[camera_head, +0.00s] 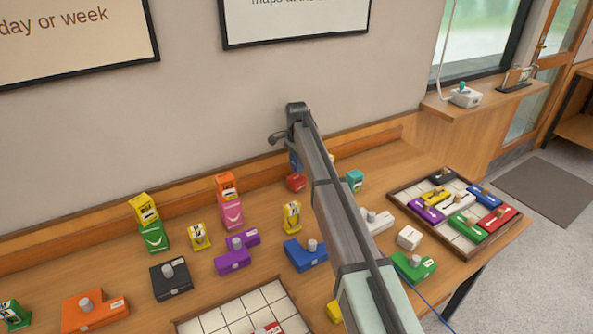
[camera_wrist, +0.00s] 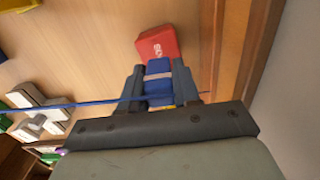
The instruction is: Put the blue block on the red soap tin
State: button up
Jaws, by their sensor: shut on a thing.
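My gripper (camera_wrist: 160,82) is shut on the blue block (camera_wrist: 157,68), which sits between its two fingers in the wrist view. The block has a pale band across it. The red soap tin (camera_wrist: 157,44) lies just past the fingertips, with white lettering on one face. In the head view the red tin (camera_head: 296,183) stands on the table near the back wall, and a bit of the blue block (camera_head: 295,160) shows just above it in the picture. My arm hides most of the gripper there. I cannot tell whether block and tin touch.
Stacked yellow and green tins (camera_head: 153,237) and an orange-and-pink stack (camera_head: 231,213) stand to the left. A blue knobbed piece (camera_head: 305,256) is in front. A teal tin (camera_head: 355,181) stands to the right, beyond my arm. A wooden tray (camera_head: 395,192) holds several knobbed pieces.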

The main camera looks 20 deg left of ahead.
jog(key=shift+f, duration=1.4)
jog(key=shift+f, duration=0.1)
jog(key=o, duration=1)
jog(key=shift+o, duration=0.2)
notch_tip(320, 180, up, 12)
jog(key=shift+r, duration=0.15)
